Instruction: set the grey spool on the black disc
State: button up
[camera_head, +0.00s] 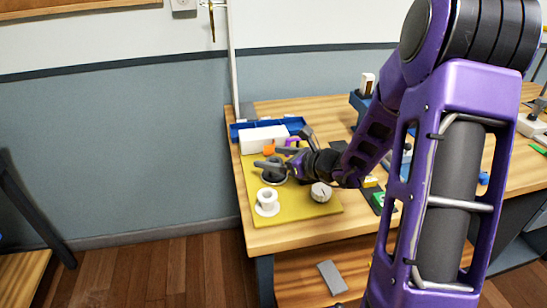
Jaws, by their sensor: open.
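My gripper (269,158) is open over the left part of the yellow mat, with its fingers pointing left. A dark round shape (273,176) lies just below the fingers. It looks like the black disc with the dark grey spool on or over it, but the fingers partly cover it. I cannot tell whether the spool touches the disc or sits between the fingers.
A white spool (268,197) stands on a pale disc in front of the gripper. A grey-white round dial (321,192) sits right of it on the yellow mat (295,213). The mat's front is clear.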

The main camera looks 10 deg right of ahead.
jog(key=shift+r+p, duration=0.4)
jog(key=shift+r, duration=0.2)
jog(key=p+v, duration=0.1)
jog(key=v, duration=1.1)
jog(key=shift+w, duration=0.1)
